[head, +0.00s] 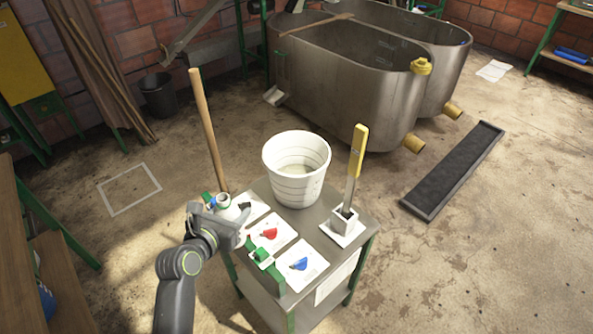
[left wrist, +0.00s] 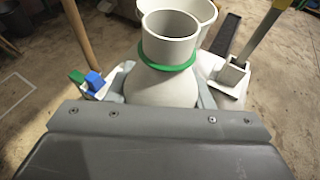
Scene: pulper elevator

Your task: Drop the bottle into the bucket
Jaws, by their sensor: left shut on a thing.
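A white bottle (head: 224,203) with a wide neck is held in my left gripper (head: 228,222) at the left edge of the small table. In the left wrist view the bottle (left wrist: 168,78) stands between the jaws, its open mouth up and a green ring around its neck. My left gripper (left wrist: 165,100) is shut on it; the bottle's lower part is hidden. The white ribbed bucket (head: 296,185) stands on the table's back part, to the right of the bottle and apart from it. In the wrist view the bucket's rim shows partly behind the bottle. My right gripper is not in view.
The small table (head: 262,203) also bears white cards with red (head: 269,233) and blue (head: 299,264) marks, a green item and a yellow-handled tool (head: 357,152) in a holder. A wooden pole (head: 207,130) rises at its left. Large metal tanks (head: 345,90) stand behind.

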